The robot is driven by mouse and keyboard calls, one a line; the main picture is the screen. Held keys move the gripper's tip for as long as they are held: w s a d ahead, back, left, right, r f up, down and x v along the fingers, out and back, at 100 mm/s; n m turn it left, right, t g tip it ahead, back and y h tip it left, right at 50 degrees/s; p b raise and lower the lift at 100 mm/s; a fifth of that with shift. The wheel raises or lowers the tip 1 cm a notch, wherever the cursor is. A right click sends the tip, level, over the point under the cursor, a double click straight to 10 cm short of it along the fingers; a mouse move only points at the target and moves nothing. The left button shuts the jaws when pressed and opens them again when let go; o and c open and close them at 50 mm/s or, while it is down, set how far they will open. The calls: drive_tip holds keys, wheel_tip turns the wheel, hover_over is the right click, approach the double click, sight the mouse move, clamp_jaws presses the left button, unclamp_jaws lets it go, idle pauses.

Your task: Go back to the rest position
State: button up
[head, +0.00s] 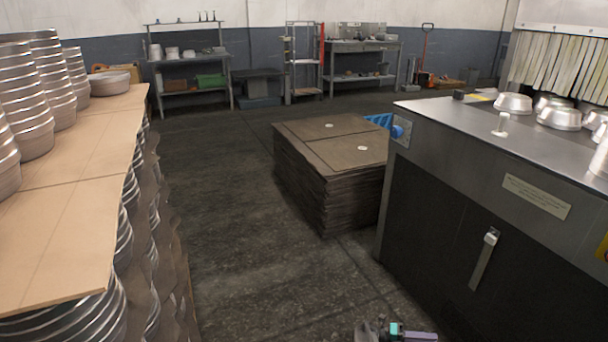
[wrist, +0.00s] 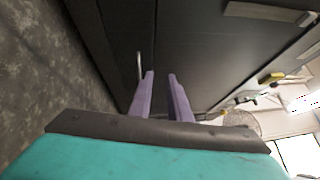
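My gripper (wrist: 161,78) shows in the wrist view as two purple fingers with a clear, empty gap between them. In the head view my gripper (head: 421,335) is low at the bottom edge, with a teal part and a purple finger beside the dark front of the metal machine (head: 500,200). It holds nothing that I can see. In the wrist view the machine's dark panel (wrist: 205,45) fills the area beyond the fingers, with the floor at the left.
Stacked metal pans (head: 35,130) stand on brown board (head: 75,190) at the left. A pile of brown sheets (head: 325,180) stands in the middle. Several pans (head: 513,103) lie on the machine's top. Open floor (head: 225,230) runs between the stacks. Shelves (head: 190,75) line the back wall.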

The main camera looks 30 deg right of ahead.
drive_tip(key=w+a+r+t+y+p, duration=0.15)
drive_tip(key=a+r+p, duration=0.25)
drive_tip(key=a, duration=0.5)
drive_tip(key=w+a+r+m+t+p, duration=0.1)
drive_tip(key=w+a+r+t+p, duration=0.2)
drive_tip(key=a, duration=0.6)
drive_tip(key=w+a+r+t+y+p, duration=0.15)
drive_tip(key=a+r+p, duration=0.35)
drive_tip(key=a, duration=0.5)
drive_tip(key=s+a+r+m+y+p, duration=0.2)
drive_tip(key=s+a+m+y, duration=0.2)
drive_tip(key=a+m, duration=0.4)
drive_tip(key=s+a+r+m+t+y+p, duration=0.1)
drive_tip(key=s+a+r+m+y+p, duration=0.1)
drive_tip(key=a+m, duration=0.6)
drive_tip(key=s+a+r+m+y+p, duration=0.2)
drive_tip(key=s+a+m+y, duration=0.3)
drive_tip(key=a+m, duration=0.4)
drive_tip(key=shift+s+a+r+t+y, duration=0.3)
drive_tip(key=shift+s+a+t, duration=0.15)
drive_tip(key=shift+a, duration=3.4)
